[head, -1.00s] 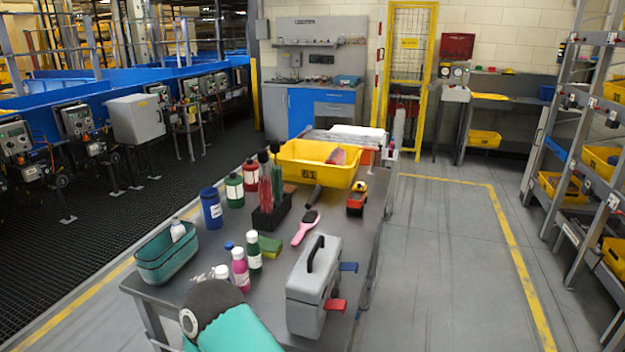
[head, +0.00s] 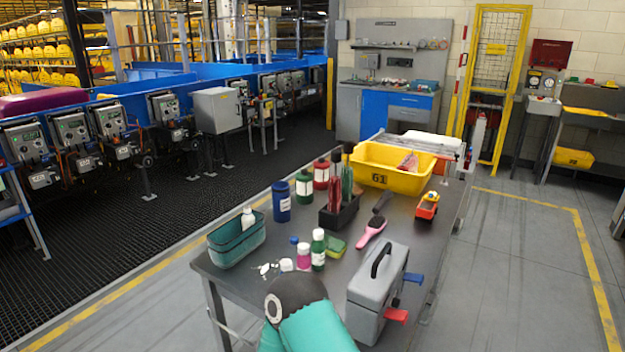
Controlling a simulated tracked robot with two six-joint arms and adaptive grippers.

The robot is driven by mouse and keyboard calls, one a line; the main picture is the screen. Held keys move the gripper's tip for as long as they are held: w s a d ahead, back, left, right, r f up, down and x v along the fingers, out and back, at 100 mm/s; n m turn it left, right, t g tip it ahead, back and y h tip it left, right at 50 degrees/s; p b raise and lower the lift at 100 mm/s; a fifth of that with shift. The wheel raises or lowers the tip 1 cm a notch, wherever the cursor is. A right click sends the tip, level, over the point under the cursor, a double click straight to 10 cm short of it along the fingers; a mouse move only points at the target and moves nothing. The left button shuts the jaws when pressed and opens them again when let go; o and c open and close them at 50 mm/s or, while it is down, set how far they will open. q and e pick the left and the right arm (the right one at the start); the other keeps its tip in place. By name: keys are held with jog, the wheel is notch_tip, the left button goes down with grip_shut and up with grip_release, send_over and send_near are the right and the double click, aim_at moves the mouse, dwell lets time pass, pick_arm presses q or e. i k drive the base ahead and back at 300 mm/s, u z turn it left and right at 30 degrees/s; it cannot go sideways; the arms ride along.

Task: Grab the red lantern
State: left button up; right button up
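A small red-orange item with a yellow top (head: 427,206) lies on the right side of the grey workbench (head: 240,275), in front of the yellow bin. It may be the red lantern, but it is too small to tell for sure. It stands apart from the things around it. A teal and dark grey part of my arm shows at the bottom middle, over the near edge of the bench. No gripper fingers show in the head view, so both grippers are out of sight.
The bench holds a yellow bin (head: 375,176), a grey toolbox (head: 372,300), a pink brush (head: 371,232), a dark holder (head: 338,214), a teal basket (head: 237,243) and several bottles. A blue conveyor (head: 140,88) runs at left. Floor right of the bench is clear.

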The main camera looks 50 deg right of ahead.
aim_at(322, 171)
jog(key=u, duration=0.7)
jog(key=k, duration=0.7)
jog(key=u, duration=0.75)
jog(key=k, duration=0.55)
jog(key=u, duration=0.35)
jog(key=i, duration=1.3)
jog(key=z, duration=0.9)
jog(key=i, duration=1.45)
jog(key=z, duration=0.65)
jog(key=i, duration=1.35)
jog(key=z, duration=0.5)
jog(key=i, duration=1.35)
jog(key=z, duration=0.55)
jog(key=i, duration=1.6)
jog(key=z, duration=0.7)
jog(key=i, duration=1.65)
jog(key=z, duration=0.85)
